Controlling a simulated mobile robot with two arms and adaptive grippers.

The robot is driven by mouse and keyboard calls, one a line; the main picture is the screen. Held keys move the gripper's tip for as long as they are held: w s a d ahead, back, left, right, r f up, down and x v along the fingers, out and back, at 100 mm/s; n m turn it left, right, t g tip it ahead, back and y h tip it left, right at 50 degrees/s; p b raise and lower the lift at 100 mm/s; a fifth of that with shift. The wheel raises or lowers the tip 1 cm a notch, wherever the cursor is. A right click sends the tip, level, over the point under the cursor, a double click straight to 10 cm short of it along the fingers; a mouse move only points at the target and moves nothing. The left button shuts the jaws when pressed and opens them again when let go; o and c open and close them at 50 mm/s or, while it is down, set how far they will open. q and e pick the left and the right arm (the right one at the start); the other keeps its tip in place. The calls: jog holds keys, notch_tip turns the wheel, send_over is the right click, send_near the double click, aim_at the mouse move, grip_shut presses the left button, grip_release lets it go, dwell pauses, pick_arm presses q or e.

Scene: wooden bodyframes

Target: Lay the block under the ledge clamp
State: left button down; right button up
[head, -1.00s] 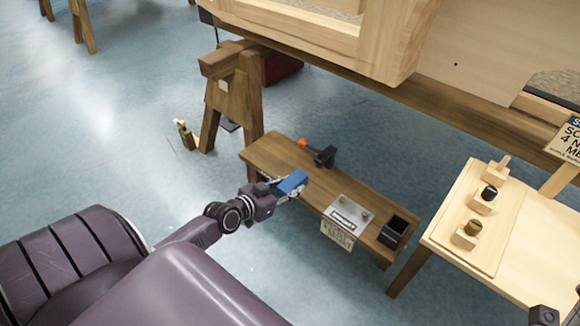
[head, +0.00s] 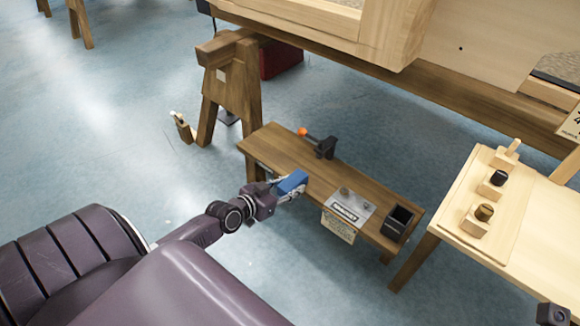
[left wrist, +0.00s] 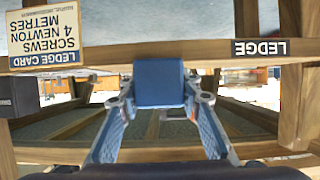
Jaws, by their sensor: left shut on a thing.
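My left gripper (head: 280,194) is shut on a blue block (head: 293,181). In the head view it holds the block at the near edge of the low wooden ledge (head: 275,150), left of the metal plate. In the left wrist view the blue block (left wrist: 159,83) sits between the two fingers (left wrist: 165,100), in front of the ledge's edge (left wrist: 210,54). Whether the block touches the ledge I cannot tell. The ledge clamp (head: 325,147), black with an orange end, is at the ledge's far edge, apart from the block. My right gripper is not clearly in view.
A metal plate (head: 348,207) and a dark open box (head: 397,222) are on the ledge's right part. A ledge card (head: 338,228) hangs at its front. A pale table (head: 460,230) with small knobbed blocks stands at right. A sawhorse (head: 230,90) stands behind left.

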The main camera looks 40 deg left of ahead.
aim_at(304, 172)
pick_arm(q)
jog(key=shift+w+d+b, duration=0.2)
jog(key=shift+w+b, duration=0.3)
jog(key=shift+w, duration=1.85)
jog(key=shift+w+d+b, duration=0.2)
jog(key=shift+w+b, duration=0.3)
jog(key=shift+w, duration=1.85)
jog(key=c, duration=1.3)
grip_release()
jog(key=shift+s, duration=0.1)
jog(key=shift+s, duration=0.25)
jog(key=v, duration=2.2)
jog(key=shift+s+r, duration=0.25)
jog(key=shift+s, duration=0.1)
